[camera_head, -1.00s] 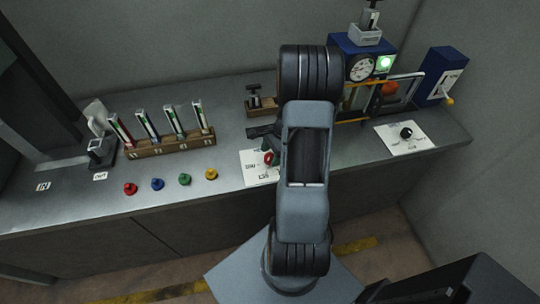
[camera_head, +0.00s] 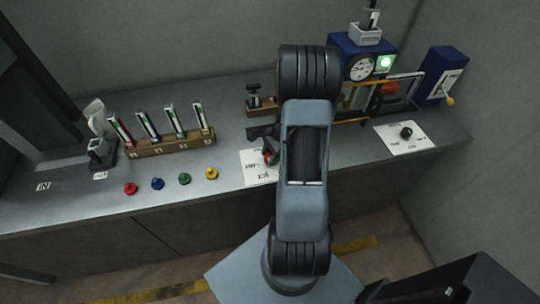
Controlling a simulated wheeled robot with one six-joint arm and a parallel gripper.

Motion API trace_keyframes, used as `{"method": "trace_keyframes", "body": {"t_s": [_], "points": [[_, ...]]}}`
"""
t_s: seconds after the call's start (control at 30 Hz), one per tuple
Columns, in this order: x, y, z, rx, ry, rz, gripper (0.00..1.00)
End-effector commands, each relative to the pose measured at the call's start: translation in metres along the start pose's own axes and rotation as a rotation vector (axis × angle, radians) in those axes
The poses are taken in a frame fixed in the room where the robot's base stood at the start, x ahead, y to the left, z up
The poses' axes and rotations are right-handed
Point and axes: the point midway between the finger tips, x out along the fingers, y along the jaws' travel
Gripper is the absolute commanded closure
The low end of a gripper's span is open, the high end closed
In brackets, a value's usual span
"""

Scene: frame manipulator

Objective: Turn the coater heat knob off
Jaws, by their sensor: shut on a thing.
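A small red knob (camera_head: 267,157) sits on a white labelled plate (camera_head: 256,176) near the front edge of the bench. My gripper (camera_head: 270,150) is at this knob and shut on it. My arm's links hide most of the gripper and the right part of the plate. The plate's lettering is too small to read surely. A second knob, black (camera_head: 406,132), sits on another white plate (camera_head: 392,144) at the right, apart from my gripper. Which knob carries the coater heat label cannot be read.
A blue machine (camera_head: 345,44) with a dial and green light stands behind my arm. A blue box (camera_head: 446,72) with a yellow handle is at the right. A wooden rack (camera_head: 165,144) with several tubes and several coloured knobs stand left.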

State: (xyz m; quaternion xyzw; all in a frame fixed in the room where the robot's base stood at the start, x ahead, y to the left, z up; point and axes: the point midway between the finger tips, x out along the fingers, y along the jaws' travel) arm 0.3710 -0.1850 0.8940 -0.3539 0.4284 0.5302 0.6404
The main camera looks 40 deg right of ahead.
Motion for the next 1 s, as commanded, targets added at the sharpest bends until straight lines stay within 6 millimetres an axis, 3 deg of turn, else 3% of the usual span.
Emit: {"method": "trace_keyframes", "body": {"t_s": [0.37,1.0], "points": [[-0.0002,-0.0015,0.0004,-0.083,0.0,0.033,0.8],[-0.0002,-0.0044,0.0009,-0.618,0.002,0.252,0.8]]}}
